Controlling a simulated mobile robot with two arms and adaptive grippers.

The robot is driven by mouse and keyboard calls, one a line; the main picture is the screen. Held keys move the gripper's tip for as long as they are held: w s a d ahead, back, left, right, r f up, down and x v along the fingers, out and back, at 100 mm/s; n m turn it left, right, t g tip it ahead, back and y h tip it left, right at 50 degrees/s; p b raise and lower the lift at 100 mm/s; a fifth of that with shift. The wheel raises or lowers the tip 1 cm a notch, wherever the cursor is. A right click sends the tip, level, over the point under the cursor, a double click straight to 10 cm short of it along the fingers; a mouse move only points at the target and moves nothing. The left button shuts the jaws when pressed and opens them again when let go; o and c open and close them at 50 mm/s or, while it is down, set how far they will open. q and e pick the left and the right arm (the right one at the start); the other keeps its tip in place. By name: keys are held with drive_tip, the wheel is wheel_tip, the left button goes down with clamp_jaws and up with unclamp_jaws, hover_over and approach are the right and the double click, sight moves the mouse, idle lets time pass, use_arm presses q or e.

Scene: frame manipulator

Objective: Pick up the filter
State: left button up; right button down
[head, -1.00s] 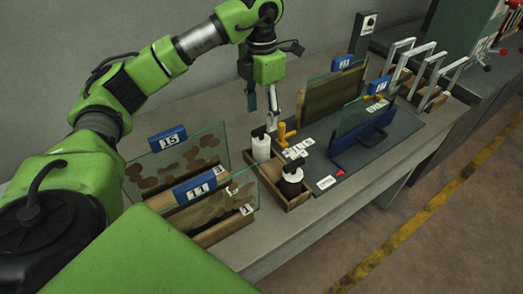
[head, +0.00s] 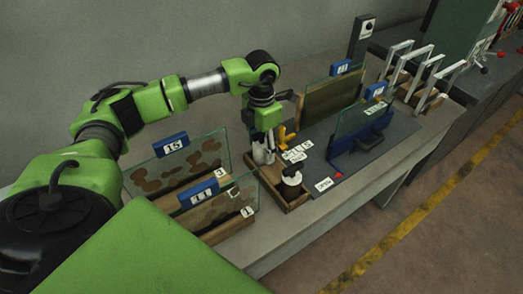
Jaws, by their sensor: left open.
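No thing in view is clearly marked as the filter. A small wooden tray (head: 300,199) on the bench holds a white bottle-like container (head: 262,158) at its left end and a round white item with a black top (head: 291,178) at its right end. My left gripper (head: 264,154) points down at the white container. It is open, with its fingers around or right beside that container and partly hiding it. I cannot tell whether they touch it. My right gripper is not in view.
Glass panels with blue tags (head: 180,160) stand in wooden holders left of the tray. Several metal-handled items (head: 432,70) stand farther right. The bench front is clear.

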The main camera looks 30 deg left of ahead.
use_arm(q)
drive_tip(key=c, duration=1.2)
drive_tip(key=shift+c, duration=0.2)
drive_tip(key=shift+r, duration=0.1)
